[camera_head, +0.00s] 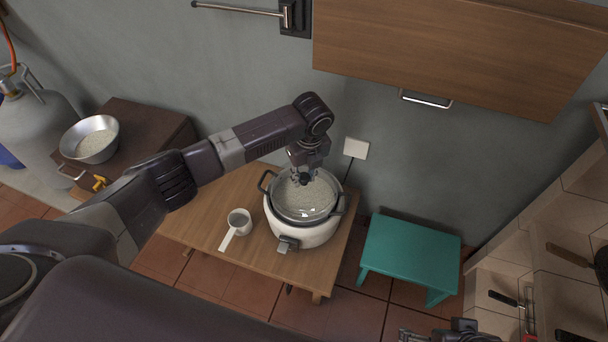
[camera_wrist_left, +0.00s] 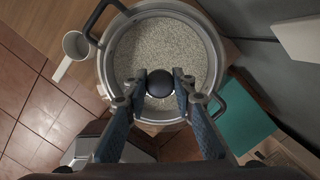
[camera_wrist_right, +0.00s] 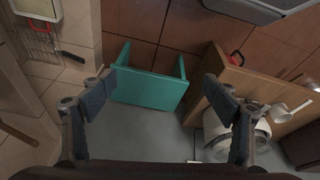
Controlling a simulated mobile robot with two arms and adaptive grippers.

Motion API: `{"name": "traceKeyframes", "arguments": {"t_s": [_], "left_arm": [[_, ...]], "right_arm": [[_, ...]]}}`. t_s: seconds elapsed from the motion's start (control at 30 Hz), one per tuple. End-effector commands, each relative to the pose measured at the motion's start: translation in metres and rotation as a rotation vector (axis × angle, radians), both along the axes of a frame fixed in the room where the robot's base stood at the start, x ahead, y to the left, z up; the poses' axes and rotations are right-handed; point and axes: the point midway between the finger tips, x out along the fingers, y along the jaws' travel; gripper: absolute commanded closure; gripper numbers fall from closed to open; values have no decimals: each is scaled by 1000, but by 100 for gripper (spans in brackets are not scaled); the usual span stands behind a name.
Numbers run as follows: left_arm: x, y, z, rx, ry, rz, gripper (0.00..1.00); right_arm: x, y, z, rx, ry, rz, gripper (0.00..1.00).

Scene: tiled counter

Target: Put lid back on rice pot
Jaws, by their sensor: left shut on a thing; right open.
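The rice pot (camera_head: 303,236) is a white cooker with dark side handles on the wooden table. The clear glass lid (camera_head: 312,208) is over its mouth, and rice shows through it. I cannot tell whether the lid rests on the rim or hovers just above. My left gripper (camera_head: 304,178) is shut on the lid's round black knob (camera_wrist_left: 160,83), which sits between the fingertips in the left wrist view. My right gripper (camera_wrist_right: 160,90) is open and empty, away from the pot; part of it shows at the bottom edge of the head view (camera_head: 445,334).
A white measuring cup (camera_head: 238,221) stands left of the pot on the wooden table (camera_head: 200,215). A teal stool (camera_head: 412,248) is to the right. A metal bowl of rice (camera_head: 92,140) is on a dark cabinet at left. A tiled counter (camera_head: 490,280) with utensils is at right.

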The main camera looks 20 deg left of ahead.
Motion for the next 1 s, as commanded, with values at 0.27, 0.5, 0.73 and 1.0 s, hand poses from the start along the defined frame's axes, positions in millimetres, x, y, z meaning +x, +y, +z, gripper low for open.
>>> {"name": "traceKeyframes", "arguments": {"t_s": [0.27, 0.5, 0.73, 1.0], "left_arm": [[0, 0, 1, -1, -1, 0, 100], [0, -1, 2, -1, 0, 0, 100], [0, -1, 0, -1, 0, -1, 100], [0, -1, 0, -1, -1, 0, 100]], "right_arm": [[0, 0, 1, 0, 0, 0, 19], [2, 0, 3, 1, -4, 0, 19], [2, 0, -8, -2, 14, 0, 19], [5, 0, -6, -2, 6, 0, 19]]}}
